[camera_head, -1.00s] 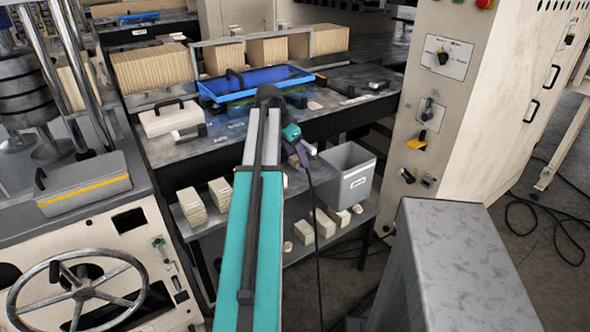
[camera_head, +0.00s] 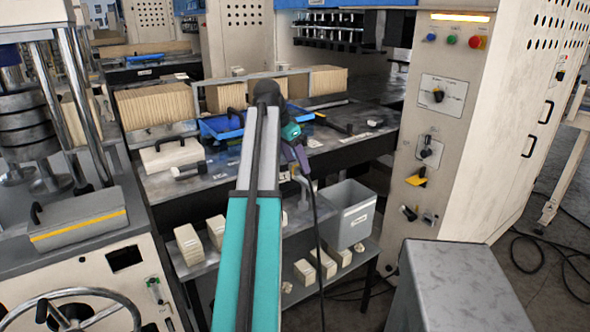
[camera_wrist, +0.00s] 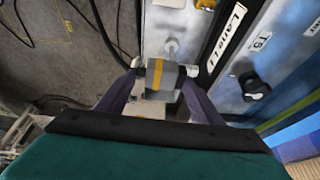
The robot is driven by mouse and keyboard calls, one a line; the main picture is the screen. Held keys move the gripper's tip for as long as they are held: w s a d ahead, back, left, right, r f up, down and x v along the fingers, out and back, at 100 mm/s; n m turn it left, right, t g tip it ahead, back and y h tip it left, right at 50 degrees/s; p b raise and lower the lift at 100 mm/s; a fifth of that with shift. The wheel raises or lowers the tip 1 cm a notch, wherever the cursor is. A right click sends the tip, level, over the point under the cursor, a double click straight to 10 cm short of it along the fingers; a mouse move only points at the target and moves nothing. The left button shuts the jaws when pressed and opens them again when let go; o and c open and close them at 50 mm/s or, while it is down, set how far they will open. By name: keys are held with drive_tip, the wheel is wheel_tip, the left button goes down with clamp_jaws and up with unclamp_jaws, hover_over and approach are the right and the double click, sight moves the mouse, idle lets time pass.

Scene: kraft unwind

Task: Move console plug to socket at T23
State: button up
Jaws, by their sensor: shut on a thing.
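My gripper (camera_head: 301,160) is at the end of my teal arm, in front of the dark bench; its purple fingers show beside a hanging black cable (camera_head: 316,235). In the wrist view my gripper (camera_wrist: 160,82) is shut on a grey plug with a yellow band (camera_wrist: 158,74), with a finger on each side. A dark cable (camera_wrist: 104,38) runs up from near the left finger. The plug's front end points away from me, toward a pale surface. I cannot make out a T23 label or its socket in either view.
A grey bin (camera_head: 347,214) stands on the lower shelf, right of the cable. A cream cabinet (camera_head: 455,140) with switches stands at the right. A grey metal box (camera_head: 455,285) fills the front right. A black knob (camera_wrist: 252,84) sits beside labels in the wrist view.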

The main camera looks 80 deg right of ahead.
idle(0.6)
